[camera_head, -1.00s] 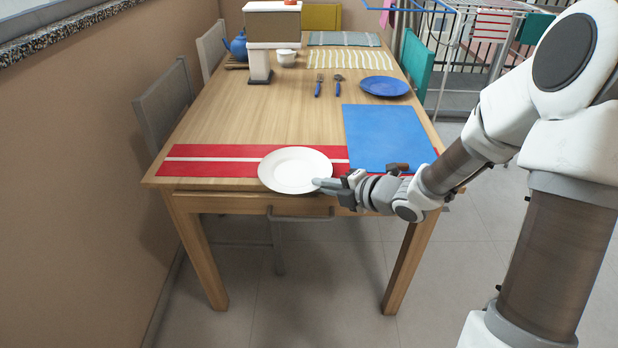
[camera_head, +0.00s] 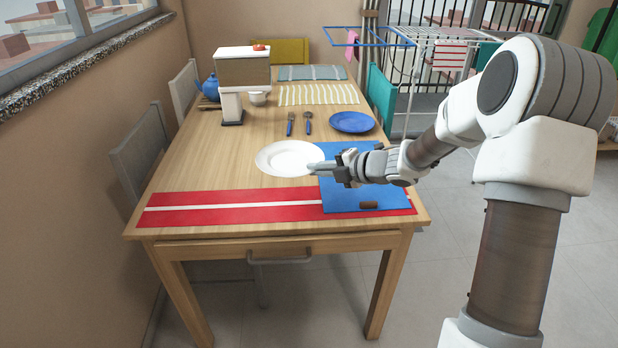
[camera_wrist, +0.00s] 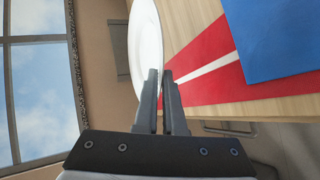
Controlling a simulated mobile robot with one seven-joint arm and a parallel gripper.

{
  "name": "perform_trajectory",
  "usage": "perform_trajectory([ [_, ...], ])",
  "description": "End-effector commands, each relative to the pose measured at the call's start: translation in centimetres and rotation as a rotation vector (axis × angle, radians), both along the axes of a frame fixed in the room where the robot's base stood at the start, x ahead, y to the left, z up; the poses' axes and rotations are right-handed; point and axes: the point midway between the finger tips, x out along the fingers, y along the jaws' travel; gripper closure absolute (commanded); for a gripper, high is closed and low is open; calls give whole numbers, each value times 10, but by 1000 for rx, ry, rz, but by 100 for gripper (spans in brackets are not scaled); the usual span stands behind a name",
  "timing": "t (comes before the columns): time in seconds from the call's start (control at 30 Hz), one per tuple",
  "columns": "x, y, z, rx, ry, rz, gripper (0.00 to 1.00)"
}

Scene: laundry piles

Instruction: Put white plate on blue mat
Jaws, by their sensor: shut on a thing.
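The white plate (camera_head: 288,157) is held by its right edge in my gripper (camera_head: 314,167). In the head view it shows over the table left of the blue mat, with its right edge near the mat's left side. The wrist view shows the plate (camera_wrist: 146,45) edge-on at the fingertips (camera_wrist: 160,78), which are shut on its rim. It appears raised above the table. The blue mat (camera_head: 340,197) lies flat on the table's right side, partly over the red striped runner. My gripper and forearm hide part of the mat; it also shows in the wrist view (camera_wrist: 275,40).
A small brown object (camera_head: 369,205) is at the mat's front part. A blue plate (camera_head: 352,122), a fork (camera_head: 290,127) and a spoon (camera_head: 308,125) lie farther back. The red runner (camera_head: 230,207) crosses the front of the table (camera_head: 190,170). Bare wood is free at left.

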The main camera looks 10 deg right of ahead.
Motion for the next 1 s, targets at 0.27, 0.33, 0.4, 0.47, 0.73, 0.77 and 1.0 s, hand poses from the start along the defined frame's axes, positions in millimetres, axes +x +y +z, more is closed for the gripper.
perform_trajectory([
  [0.27,-11,-4,17,-1,-2,-84,100],
  [0.33,-21,-6,19,-1,-1,-136,100],
  [0.4,-32,-10,22,-1,-1,-194,100],
  [0.47,-42,-14,23,-3,-1,-242,100],
  [0.73,-85,-37,18,-3,-1,-433,100],
  [0.77,-90,-39,17,-3,-1,-452,100],
  [1.0,-101,-46,49,-2,-4,-499,100],
])
